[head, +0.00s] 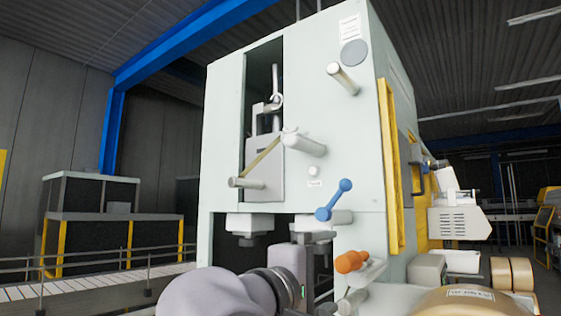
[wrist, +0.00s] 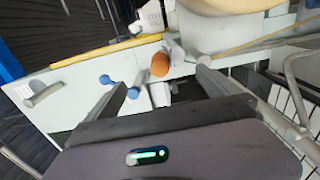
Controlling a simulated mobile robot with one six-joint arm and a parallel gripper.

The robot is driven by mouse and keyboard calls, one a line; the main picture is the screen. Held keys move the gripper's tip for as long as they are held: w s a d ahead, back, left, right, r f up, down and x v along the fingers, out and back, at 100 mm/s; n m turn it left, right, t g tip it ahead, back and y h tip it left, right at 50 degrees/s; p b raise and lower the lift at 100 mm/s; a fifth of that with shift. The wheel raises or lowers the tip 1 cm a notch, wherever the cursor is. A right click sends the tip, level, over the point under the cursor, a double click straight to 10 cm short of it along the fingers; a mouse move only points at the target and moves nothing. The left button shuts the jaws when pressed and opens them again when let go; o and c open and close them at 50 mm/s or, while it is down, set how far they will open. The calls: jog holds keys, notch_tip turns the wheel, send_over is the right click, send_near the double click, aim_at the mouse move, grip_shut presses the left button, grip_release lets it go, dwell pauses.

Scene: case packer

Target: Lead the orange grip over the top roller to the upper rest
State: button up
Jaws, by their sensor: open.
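The orange grip (head: 350,262) is a rounded orange piece at the low front of the pale machine, beside a pale cylinder. It also shows in the wrist view (wrist: 160,64), beyond the jaws and between their lines. My gripper (wrist: 164,90) is open, with nothing between its fingers, and apart from the grip. A pale roller (head: 342,78) juts out highest on the front panel, the likely top roller. Two others, a middle roller (head: 303,143) and a left roller (head: 247,183), sit lower. I cannot tell which part is the upper rest.
A blue double-ball handle (head: 334,200) sticks out above the orange grip. A large tan roll (head: 470,303) stands at the lower right. A yellow upright guard (head: 390,165) runs along the machine's corner. A wire rack (wrist: 285,100) is at the right in the wrist view.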

aim_at(341, 258)
jog(key=shift+p+x, duration=0.8)
jog(key=shift+x, duration=3.8)
jog(key=shift+w, duration=0.1)
grip_shut()
jog(key=shift+r, duration=0.1)
jog(key=shift+r+p, duration=0.45)
jog(key=shift+r, duration=0.05)
